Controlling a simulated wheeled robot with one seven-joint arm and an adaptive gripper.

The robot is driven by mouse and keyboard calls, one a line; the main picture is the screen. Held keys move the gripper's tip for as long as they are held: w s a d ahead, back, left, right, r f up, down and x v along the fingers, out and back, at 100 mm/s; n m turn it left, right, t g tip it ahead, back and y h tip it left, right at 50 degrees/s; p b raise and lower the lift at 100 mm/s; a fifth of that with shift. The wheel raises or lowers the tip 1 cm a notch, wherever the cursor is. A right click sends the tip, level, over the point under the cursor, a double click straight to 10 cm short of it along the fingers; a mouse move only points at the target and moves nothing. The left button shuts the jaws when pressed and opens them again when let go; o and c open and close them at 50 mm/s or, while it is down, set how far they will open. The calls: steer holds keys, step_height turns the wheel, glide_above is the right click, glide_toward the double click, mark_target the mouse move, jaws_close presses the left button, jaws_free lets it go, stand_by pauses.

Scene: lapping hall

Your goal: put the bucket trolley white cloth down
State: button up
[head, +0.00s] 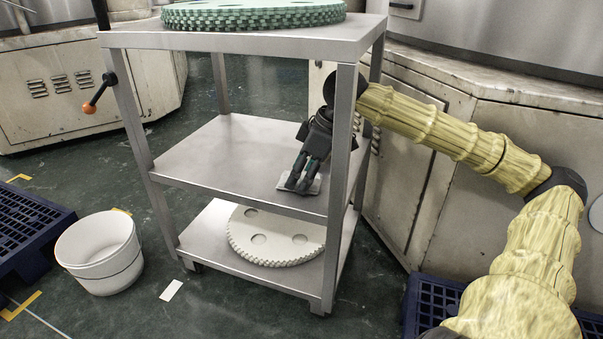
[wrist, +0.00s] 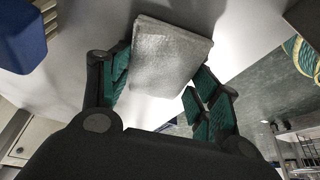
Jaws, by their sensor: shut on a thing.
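A folded white cloth (head: 313,187) is at the tips of my gripper (head: 302,182), over the middle shelf of the grey metal trolley (head: 215,162). In the wrist view the cloth (wrist: 170,58) shows as a pale square pad between the green-padded fingers of my gripper (wrist: 155,88). My gripper is shut on it and points down between the shelves, near the shelf's right front part. The cloth is on or just above the shelf; I cannot tell whether it touches. A white bucket (head: 100,255) stands on the floor left of the trolley.
The top shelf carries a green toothed disc (head: 250,14), and the bottom shelf a pale toothed disc (head: 278,236). A trolley post stands in front of my arm. Blue pallets (head: 28,236) lie on the floor at left and right. The middle shelf's left part is bare.

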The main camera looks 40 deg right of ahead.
mark_target(302, 176)
steer(key=shift+s+f, duration=0.1)
steer(key=shift+f, duration=0.35)
steer(key=o, duration=0.9)
steer(key=shift+f, duration=0.15)
steer(key=shift+r, duration=0.2)
steer(key=shift+r+p, duration=0.3)
steer(key=shift+r, duration=0.5)
steer(key=shift+p+v, duration=1.1)
steer(key=shift+p, duration=0.05)
steer(key=shift+s+d+r, duration=0.15)
steer(key=shift+s+d+p, duration=0.45)
steer(key=shift+s, duration=0.1)
steer(key=s+d+p, duration=0.4)
steer(key=s+d, duration=0.2)
steer(key=s, duration=0.2)
steer(key=shift+s, duration=0.25)
